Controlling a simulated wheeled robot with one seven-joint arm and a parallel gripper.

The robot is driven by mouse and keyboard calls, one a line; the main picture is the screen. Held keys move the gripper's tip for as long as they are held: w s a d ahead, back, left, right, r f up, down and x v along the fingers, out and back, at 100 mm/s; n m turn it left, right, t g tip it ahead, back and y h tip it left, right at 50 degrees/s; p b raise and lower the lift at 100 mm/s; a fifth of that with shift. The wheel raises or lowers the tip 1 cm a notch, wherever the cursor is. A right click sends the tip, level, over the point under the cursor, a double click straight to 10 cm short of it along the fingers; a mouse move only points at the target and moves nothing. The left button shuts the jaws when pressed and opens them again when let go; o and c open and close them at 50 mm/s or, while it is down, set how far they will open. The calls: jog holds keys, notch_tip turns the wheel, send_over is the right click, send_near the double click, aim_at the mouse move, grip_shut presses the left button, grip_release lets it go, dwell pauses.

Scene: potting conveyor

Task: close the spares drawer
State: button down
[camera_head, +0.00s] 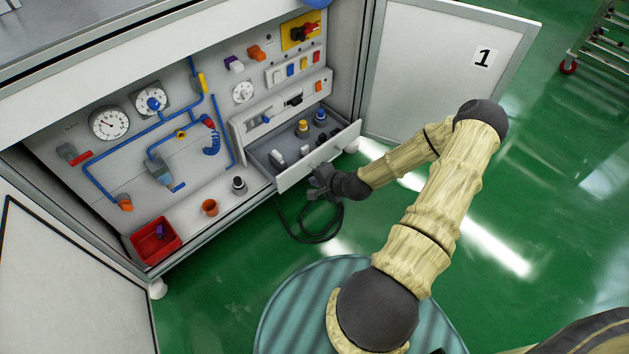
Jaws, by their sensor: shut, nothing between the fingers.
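The spares drawer (300,171) stands pulled out of the lower right of the cabinet panel. Its front is light grey, and several small parts, among them a yellow-topped one (302,128) and a blue-topped one (320,116), sit inside or just behind it. My gripper (314,190) is shut and empty, at the outer side of the drawer front near its middle. I cannot tell whether it touches the front. My arm reaches in from the right, and the gripper's fingertips are small and partly unclear against the drawer.
An open door (430,75) marked 1 stands to the right of the drawer. A red bin (155,240), an orange cup (209,207) and a dark-topped fitting (239,185) stand on the ledge at left. A black cable (310,238) hangs below the drawer.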

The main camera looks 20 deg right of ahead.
aim_at(291, 172)
jog(key=b+x, duration=0.1)
jog(key=x, duration=0.2)
jog(key=b+x, duration=0.2)
jog(key=x, duration=0.1)
jog(key=w+r+b+x, duration=0.1)
jog(key=b+x, duration=0.1)
jog(key=x, duration=0.1)
jog(key=shift+w+a+f, duration=0.2)
jog(key=shift+a+f, duration=0.05)
jog(key=shift+w+a+r+b, duration=0.1)
jog(key=shift+w+b, duration=0.15)
jog(key=shift+w, duration=0.1)
jog(key=shift+w+a+r+b, duration=0.1)
jog(key=shift+w+r+b, duration=0.1)
jog(key=shift+w, duration=0.1)
